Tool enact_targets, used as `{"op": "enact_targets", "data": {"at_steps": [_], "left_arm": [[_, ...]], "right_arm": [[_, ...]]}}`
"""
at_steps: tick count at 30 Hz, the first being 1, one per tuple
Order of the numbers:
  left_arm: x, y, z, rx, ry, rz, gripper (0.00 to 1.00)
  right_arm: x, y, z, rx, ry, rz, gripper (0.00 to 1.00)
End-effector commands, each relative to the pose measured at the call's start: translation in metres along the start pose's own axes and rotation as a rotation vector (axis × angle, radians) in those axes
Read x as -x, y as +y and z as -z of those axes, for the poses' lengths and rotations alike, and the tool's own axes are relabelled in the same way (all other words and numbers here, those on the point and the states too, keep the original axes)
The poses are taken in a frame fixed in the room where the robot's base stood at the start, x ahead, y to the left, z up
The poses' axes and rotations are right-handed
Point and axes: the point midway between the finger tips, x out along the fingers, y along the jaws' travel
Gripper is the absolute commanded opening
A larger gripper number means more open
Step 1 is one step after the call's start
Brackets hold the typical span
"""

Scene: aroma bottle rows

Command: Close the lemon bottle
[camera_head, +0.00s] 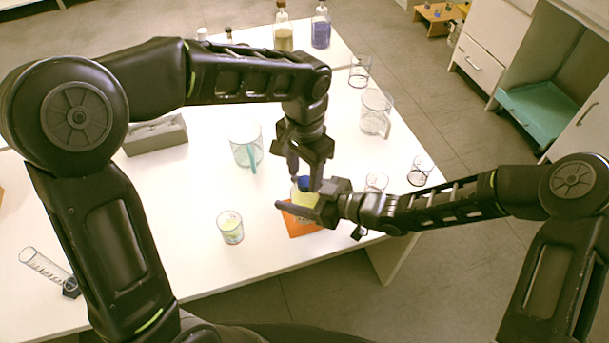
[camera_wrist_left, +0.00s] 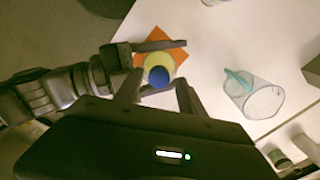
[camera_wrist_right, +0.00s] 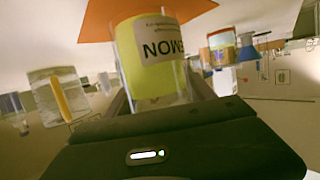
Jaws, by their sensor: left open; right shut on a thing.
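The lemon bottle (camera_head: 303,198), with yellow contents, stands over an orange mat (camera_head: 300,229) near the table's front edge. My right gripper (camera_head: 309,203) is shut on its body from the side. The right wrist view shows the bottle (camera_wrist_right: 150,75) and its printed label between the fingers. A blue cap (camera_head: 304,183) is at the bottle's top; in the left wrist view the cap (camera_wrist_left: 158,76) overlaps the bottle's outline. I cannot tell whether it is fully seated. My left gripper (camera_head: 304,172) is open above, with its fingers (camera_wrist_left: 160,90) apart on either side of the cap.
Small glasses (camera_head: 420,170) stand near my right forearm. Corked bottles (camera_head: 283,32) are at the back.

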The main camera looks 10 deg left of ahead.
Motion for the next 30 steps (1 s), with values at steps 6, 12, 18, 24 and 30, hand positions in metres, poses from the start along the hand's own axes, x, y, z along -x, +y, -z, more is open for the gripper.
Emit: {"op": "enact_targets", "data": {"at_steps": [6,12,18,24,30], "left_arm": [[0.043,0.001,0.003,-0.002,0.012,-0.001,0.55],[0.081,0.001,0.002,-0.001,0.011,0.000,0.55],[0.101,0.000,0.001,0.000,0.007,0.000,0.55],[0.103,0.000,0.001,0.000,0.006,0.000,0.55],[0.103,0.000,0.001,0.000,0.006,0.000,0.55]], "right_arm": [[-0.001,-0.001,0.000,-0.001,-0.001,0.003,0.00],[0.000,-0.001,0.000,0.000,-0.001,0.002,0.00],[0.000,-0.001,0.000,0.000,-0.001,0.002,0.00],[0.000,-0.001,0.000,0.000,-0.001,0.002,0.00],[0.000,-0.001,0.000,0.000,-0.001,0.002,0.70]]}}
